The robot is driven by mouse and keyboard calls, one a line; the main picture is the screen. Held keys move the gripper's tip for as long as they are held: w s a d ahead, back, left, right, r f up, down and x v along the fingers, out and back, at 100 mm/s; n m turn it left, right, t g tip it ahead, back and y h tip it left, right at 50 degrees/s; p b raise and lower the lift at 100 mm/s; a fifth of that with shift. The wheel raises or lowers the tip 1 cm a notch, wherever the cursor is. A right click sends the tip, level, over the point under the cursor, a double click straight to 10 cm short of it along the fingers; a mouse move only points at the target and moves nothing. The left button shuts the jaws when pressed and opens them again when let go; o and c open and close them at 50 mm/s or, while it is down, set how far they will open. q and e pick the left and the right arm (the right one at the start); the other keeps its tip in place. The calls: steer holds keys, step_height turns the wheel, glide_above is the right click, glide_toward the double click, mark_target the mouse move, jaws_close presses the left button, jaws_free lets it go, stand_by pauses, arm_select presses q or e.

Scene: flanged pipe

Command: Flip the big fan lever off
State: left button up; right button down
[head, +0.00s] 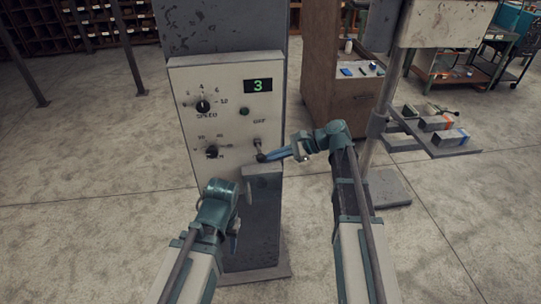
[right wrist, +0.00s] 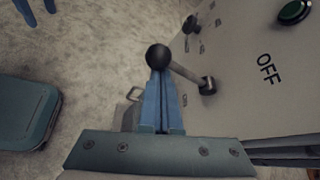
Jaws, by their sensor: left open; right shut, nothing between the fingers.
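The lever has a black ball knob (right wrist: 159,56) on a thin metal rod, which comes out of a dark base on the panel in the right wrist view. The lever also shows in the head view (head: 258,147) below its OFF label (head: 259,121). It tilts downward, with the ball away from OFF. My right gripper (right wrist: 160,78) is shut and empty, its blue fingertips right at the ball's underside; I cannot tell whether they touch. It reaches in from the right in the head view. My left gripper (head: 236,238) is open, low in front of the pedestal, away from the lever.
The cream control panel (head: 223,112) carries a speed knob (head: 203,106), a lower knob (head: 211,152), a green button (head: 244,111) and a display reading 3 (head: 261,86). A grey box (head: 263,172) sits just below the lever. A metal post stands to the right.

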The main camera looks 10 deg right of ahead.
arm_select(q)
steer(key=shift+r+p, duration=0.85)
steer(key=shift+r, duration=0.25)
arm_select(e)
steer(key=shift+w+r, duration=0.15)
steer(key=shift+r, duration=0.45)
steer(key=shift+w+r, duration=0.15)
steer(key=shift+r, duration=0.4)
arm_select(q)
step_height(320, 180, down, 4)
steer(key=b, duration=0.4)
arm_select(e)
step_height(320, 180, down, 4)
arm_select(q)
steer(key=shift+s+d+r+p, duration=0.1)
steer(key=shift+d+r+p, duration=0.1)
steer(key=shift+r+p, duration=0.65)
steer(key=shift+w+d+r+p, duration=0.1)
steer(key=shift+d+r+p, duration=0.05)
steer(key=shift+r+p, duration=0.75)
steer(key=shift+s+d+r+p, duration=0.1)
steer(key=shift+d+r+p, duration=0.1)
steer(key=shift+r+p, duration=0.65)
arm_select(e)
steer(key=w+v, duration=0.2)
steer(key=v, duration=0.8)
steer(key=shift+d+r, duration=0.2)
steer(key=shift+d, duration=0.2)
